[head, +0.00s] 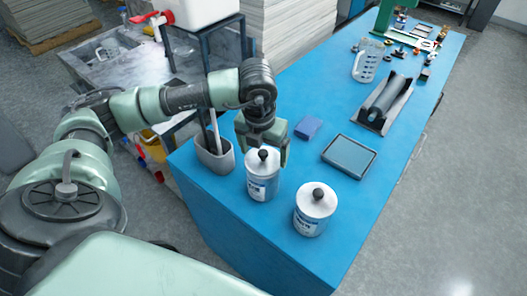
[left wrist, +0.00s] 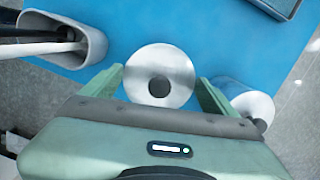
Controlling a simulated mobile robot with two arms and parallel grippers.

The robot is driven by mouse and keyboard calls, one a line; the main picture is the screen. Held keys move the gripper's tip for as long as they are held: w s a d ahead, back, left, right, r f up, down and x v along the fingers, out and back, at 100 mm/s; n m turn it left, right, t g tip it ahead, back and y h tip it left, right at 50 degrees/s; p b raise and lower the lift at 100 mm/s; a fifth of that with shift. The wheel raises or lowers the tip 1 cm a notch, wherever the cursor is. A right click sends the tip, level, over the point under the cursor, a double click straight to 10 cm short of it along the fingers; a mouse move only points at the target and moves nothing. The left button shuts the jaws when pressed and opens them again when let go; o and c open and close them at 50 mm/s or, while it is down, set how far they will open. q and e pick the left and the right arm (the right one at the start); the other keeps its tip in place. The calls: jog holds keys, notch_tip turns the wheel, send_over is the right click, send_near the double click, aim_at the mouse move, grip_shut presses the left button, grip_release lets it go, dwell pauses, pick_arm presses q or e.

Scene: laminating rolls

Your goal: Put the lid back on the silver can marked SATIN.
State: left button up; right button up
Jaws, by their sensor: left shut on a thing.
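A silver can (head: 261,187) with a blue-and-white label stands near the front of the blue table; its lettering is too small to read. A round silver lid (head: 252,163) with a black knob is at the can's top, level with its rim. My left gripper (head: 263,152) comes down over it, its green fingers on either side and shut on the lid. In the left wrist view the lid (left wrist: 178,69) lies between the fingers. I cannot tell whether it is fully seated on the can. My right gripper is not in view.
A second silver can (head: 311,222) with a black-knobbed lid stands close by at the right. A grey holder (head: 214,158) with tools stands at the left. A blue box (head: 308,127), a dark tray (head: 349,157) and a roller stand (head: 385,103) lie further back.

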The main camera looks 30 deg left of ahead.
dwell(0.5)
pick_arm(q)
jog(key=shift+f+b, duration=0.15)
jog(key=shift+b, duration=0.6)
dwell(0.5)
dwell(0.3)
jog(key=o, duration=1.1)
jog(key=shift+r+p, duration=1.95)
jog(key=shift+r, duration=1.55)
